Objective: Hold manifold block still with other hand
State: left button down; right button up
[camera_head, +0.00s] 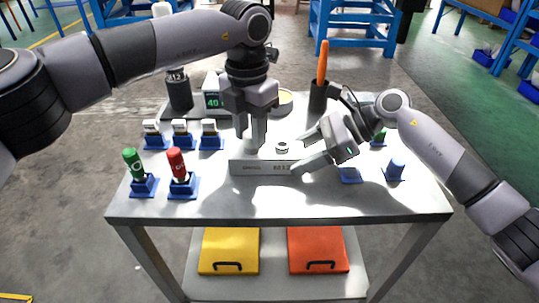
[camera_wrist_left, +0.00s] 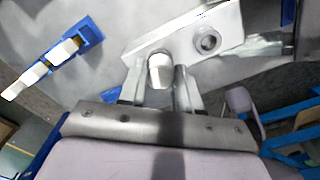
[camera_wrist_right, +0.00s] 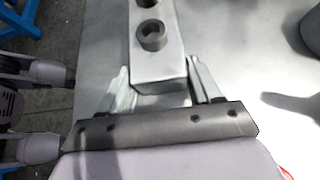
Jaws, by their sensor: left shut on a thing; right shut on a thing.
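The manifold block (camera_head: 258,168), a pale grey bar with round ports, lies near the middle of the table. My right gripper (camera_head: 299,152) is shut on its right end; in the right wrist view the fingers sit on both sides of the block (camera_wrist_right: 158,72), with a ringed port beyond them. My left gripper (camera_head: 250,138) points down over the block's left part. In the left wrist view its fingers are closed around a small white cylinder (camera_wrist_left: 160,71) at the block. Whether the cylinder is seated in a port cannot be told. An open port (camera_wrist_left: 208,42) shows beside it.
Blue stands with white pieces (camera_head: 181,133) are at the left, with green (camera_head: 134,162) and red (camera_head: 177,163) cylinders in front. A display box (camera_head: 212,101) and an orange-handled tool (camera_head: 322,62) stand behind. A blue piece (camera_head: 395,167) is at right. The front strip is clear.

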pick_arm(q)
jog(key=n, duration=0.5)
jog(key=shift+r, duration=0.15)
jog(key=shift+n, duration=0.3)
jog(key=n, duration=0.4)
jog(key=shift+n, duration=0.3)
jog(key=n, duration=0.5)
dwell(0.3)
jog(key=n, duration=0.5)
